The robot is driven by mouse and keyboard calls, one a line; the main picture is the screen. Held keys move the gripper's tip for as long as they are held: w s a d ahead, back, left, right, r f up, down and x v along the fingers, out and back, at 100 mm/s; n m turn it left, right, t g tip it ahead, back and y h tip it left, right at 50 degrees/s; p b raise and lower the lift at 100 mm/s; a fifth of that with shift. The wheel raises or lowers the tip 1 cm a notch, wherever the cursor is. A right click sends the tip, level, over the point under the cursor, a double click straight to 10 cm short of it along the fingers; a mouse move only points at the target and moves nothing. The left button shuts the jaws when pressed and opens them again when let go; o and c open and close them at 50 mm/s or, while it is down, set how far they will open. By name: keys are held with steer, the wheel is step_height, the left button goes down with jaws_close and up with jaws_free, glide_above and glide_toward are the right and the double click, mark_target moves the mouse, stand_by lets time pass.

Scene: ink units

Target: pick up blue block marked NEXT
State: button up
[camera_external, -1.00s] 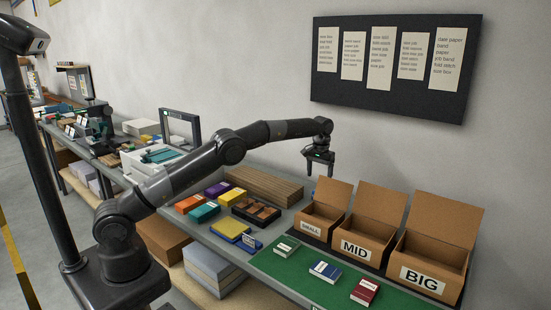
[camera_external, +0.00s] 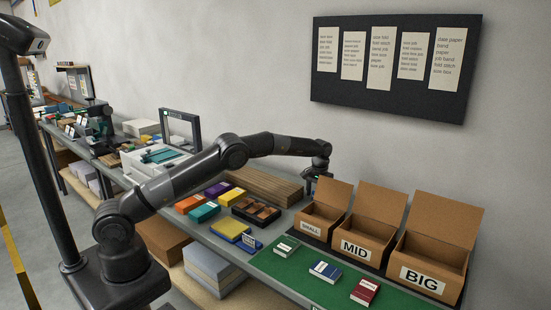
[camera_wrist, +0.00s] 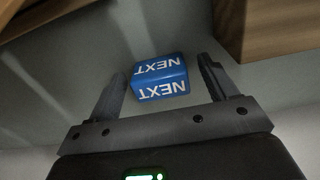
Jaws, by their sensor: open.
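The blue block marked NEXT (camera_wrist: 161,78) lies on the grey bench top in the wrist view, with its white lettering upside down. My gripper (camera_wrist: 162,72) is open, with one finger on each side of the block in that picture and a visible gap at both sides. I cannot tell whether the fingertips reach down beside it. In the external view my gripper (camera_external: 311,184) is low over the bench, behind the brown planks and left of the SMALL box; the block is hidden there.
The SMALL box (camera_external: 312,231) stands close to the right of my gripper, with the MID box (camera_external: 358,248) and BIG box (camera_external: 428,281) beyond. Wooden planks (camera_external: 268,184) lie to the left. Three small packs lie on the green mat (camera_external: 300,268). The wall is close behind.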

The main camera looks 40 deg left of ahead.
steer(key=c, duration=1.1)
steer(key=shift+o, duration=0.2)
steer(key=shift+r, duration=0.1)
